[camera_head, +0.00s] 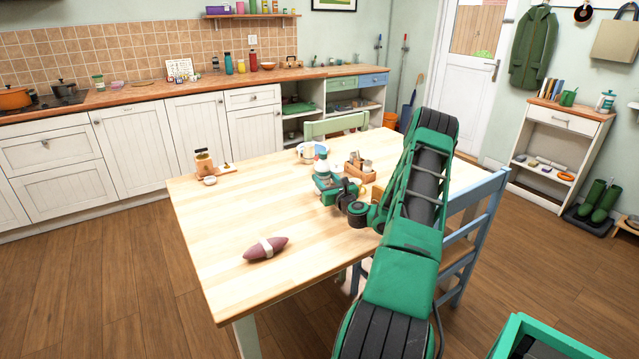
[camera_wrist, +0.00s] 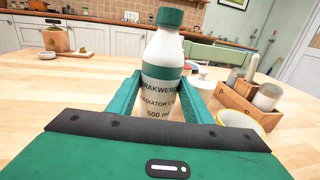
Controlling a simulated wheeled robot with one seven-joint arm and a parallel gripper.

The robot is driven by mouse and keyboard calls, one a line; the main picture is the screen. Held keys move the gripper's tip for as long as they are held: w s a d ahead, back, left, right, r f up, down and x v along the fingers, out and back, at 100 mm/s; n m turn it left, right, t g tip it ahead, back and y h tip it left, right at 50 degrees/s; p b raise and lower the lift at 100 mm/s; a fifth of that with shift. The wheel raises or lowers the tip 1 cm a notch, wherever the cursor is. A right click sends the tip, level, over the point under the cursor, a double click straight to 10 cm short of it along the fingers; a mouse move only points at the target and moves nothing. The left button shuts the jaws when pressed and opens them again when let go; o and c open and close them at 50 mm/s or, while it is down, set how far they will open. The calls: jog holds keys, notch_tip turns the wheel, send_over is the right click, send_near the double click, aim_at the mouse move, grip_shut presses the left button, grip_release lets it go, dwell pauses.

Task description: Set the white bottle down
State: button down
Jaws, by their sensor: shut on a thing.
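The white bottle (camera_wrist: 163,58) has a green cap, a green band and dark lettering, and stands upright between my gripper's fingers. My gripper (camera_wrist: 163,98) is shut on it, with one green finger on each side. In the head view the bottle's upper part (camera_head: 321,165) shows above my gripper (camera_head: 324,184), over the middle of the wooden table (camera_head: 222,241). The bottle's base is hidden by my gripper, so I cannot tell whether it touches the table.
A wooden caddy with shakers (camera_head: 361,164) and a yellow-rimmed cup (camera_wrist: 241,122) are close on the right. A small board with a pot (camera_head: 204,165) stands at the back left. A maroon banded object (camera_head: 265,249) lies near the front.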

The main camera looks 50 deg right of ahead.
jog(key=c, duration=1.2)
grip_release()
jog(key=shift+o, duration=1.4)
